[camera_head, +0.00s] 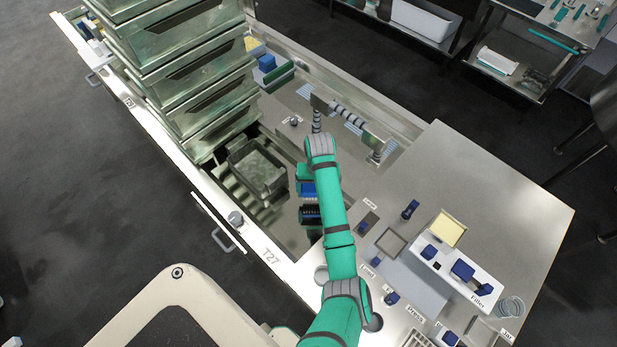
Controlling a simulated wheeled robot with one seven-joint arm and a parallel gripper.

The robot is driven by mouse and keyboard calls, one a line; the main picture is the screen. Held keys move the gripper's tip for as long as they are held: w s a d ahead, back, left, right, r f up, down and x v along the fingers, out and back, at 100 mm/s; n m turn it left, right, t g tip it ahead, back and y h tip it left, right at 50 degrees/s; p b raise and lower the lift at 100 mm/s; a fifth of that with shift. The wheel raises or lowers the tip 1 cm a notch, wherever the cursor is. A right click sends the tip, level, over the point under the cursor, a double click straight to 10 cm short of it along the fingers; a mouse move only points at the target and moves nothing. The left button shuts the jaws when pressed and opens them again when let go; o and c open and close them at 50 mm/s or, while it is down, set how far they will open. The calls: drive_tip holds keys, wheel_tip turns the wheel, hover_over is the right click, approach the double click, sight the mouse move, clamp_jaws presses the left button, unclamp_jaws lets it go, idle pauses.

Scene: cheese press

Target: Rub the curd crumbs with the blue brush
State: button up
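My teal arm reaches up the middle of the head view and bends down over the recessed well of the steel bench (490,190). My gripper (309,205) is partly hidden behind the forearm, and its fingers cannot be made out. A blue piece with a dark ribbed part (310,213) shows at the arm's end. I cannot tell whether this is the blue brush or whether it is held. A grey-green tray (257,168) stands left of my gripper in the well. I cannot make out curd crumbs.
Tall stacked metal trays (190,75) stand at the upper left. A post-and-bar fitting (349,118) rises beyond my arm. A blue-handled tool (410,209) and a white holder (458,265) with blue items lie at the right. The bench's far right is clear.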

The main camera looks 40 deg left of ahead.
drive_tip(key=shift+r, duration=1.7)
